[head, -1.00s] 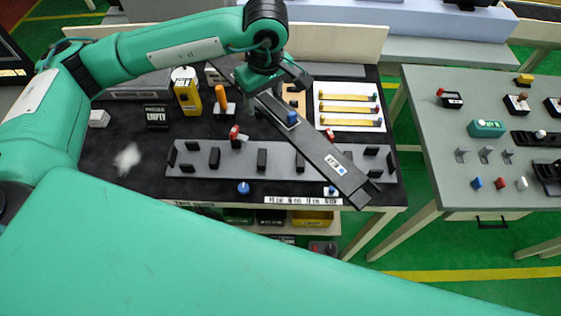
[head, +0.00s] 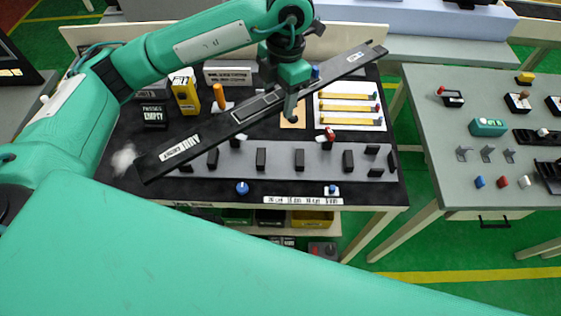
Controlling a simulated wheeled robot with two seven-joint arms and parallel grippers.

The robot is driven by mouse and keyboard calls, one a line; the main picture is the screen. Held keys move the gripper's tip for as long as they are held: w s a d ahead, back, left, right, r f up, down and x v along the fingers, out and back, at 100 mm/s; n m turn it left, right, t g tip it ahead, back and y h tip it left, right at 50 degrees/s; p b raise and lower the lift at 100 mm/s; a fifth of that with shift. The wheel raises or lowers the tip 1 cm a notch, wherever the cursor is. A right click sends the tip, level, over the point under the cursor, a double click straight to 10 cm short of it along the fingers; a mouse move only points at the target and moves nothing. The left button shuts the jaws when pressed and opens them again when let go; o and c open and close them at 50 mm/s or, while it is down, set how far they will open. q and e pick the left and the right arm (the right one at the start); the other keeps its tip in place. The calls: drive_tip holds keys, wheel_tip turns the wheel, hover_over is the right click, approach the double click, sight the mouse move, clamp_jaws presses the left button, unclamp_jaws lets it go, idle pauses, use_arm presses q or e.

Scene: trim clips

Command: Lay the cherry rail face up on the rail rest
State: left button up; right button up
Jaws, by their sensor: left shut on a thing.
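A long dark rail (head: 215,132) hangs slantwise over the black bench top in the head view, from lower left to upper right. It has a white label near its lower left end and a slot-like marking along its middle. My left gripper (head: 290,108) is shut on it near its middle. I cannot make out a cherry colour. The rail rest seems to be the grey strip (head: 323,166) with several upright black blocks on the bench. The rail is above it, crosses its left end in the picture and hides part of it. My right gripper is not in view.
A yellow box (head: 186,94), an orange-handled tool (head: 219,97) and a black bin (head: 153,115) stand behind the rail. A white board (head: 350,116) with yellow strips lies at the back right. A blue knob (head: 242,187) is at the front edge. A grey-green table (head: 455,170) stands right.

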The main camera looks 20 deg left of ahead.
use_arm(q)
drive_tip(key=shift+d+n, duration=0.2)
drive_tip(key=shift+n, duration=0.5)
drive_tip(key=shift+f, duration=0.1)
wheel_tip(320, 180, down, 19)
drive_tip(key=p, duration=0.6)
drive_tip(key=shift+f, duration=0.5)
drive_tip(key=o, duration=0.7)
drive_tip(key=shift+f, duration=0.1)
drive_tip(key=o, duration=0.5)
